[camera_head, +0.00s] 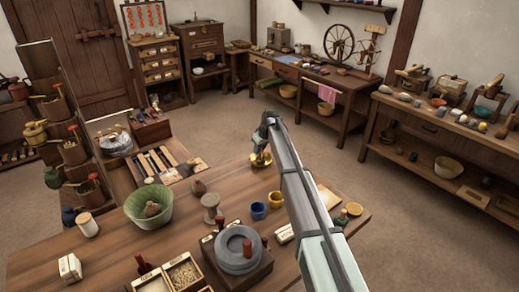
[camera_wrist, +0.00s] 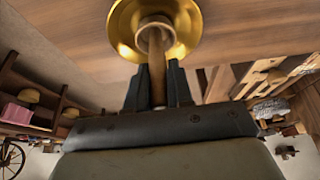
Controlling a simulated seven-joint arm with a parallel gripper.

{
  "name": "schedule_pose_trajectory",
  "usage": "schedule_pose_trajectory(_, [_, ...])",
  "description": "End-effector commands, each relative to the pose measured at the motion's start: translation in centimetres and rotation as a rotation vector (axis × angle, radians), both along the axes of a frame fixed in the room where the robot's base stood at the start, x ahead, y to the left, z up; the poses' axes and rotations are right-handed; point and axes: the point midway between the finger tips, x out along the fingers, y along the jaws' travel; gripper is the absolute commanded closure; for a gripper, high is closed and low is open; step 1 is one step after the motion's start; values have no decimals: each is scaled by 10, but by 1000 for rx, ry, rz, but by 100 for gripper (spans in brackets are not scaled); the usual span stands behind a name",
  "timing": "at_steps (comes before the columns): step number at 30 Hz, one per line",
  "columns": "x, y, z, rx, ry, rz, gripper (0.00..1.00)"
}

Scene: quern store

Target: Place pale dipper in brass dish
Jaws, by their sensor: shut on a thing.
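The brass dish (camera_wrist: 122,22) is a shiny round golden dish at the top of the wrist view. In the head view the brass dish (camera_head: 261,161) sits near the table's far edge, partly behind my arm. My gripper (camera_wrist: 159,72) is shut on the handle of the pale dipper (camera_wrist: 147,33), a wooden piece with a round hollow cup. In the wrist view the cup overlaps the dish's middle. I cannot tell whether it touches the dish. In the head view my gripper (camera_head: 263,143) is just above the dish, and the dipper is hard to make out.
A blue cup (camera_head: 258,210) and a yellow cup (camera_head: 274,199) stand near the dish. Small pots stand right of my arm.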

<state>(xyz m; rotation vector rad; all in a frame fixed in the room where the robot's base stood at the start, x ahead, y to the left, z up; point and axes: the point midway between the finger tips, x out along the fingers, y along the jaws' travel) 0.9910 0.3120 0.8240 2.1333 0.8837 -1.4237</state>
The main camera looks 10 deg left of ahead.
Motion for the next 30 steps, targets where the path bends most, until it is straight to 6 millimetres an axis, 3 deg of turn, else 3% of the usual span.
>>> schedule_pose_trajectory(6, [0,0,-3,0,0,0,100])
schedule_pose_trajectory(7, [0,0,-3,0,0,0,77])
schedule_pose_trajectory(15, [0,0,-3,0,0,0,52])
schedule_pose_trajectory(23, [0,0,-1,0,0,0,52])
schedule_pose_trajectory(30, [-7,-7,22,0,-1,0,52])
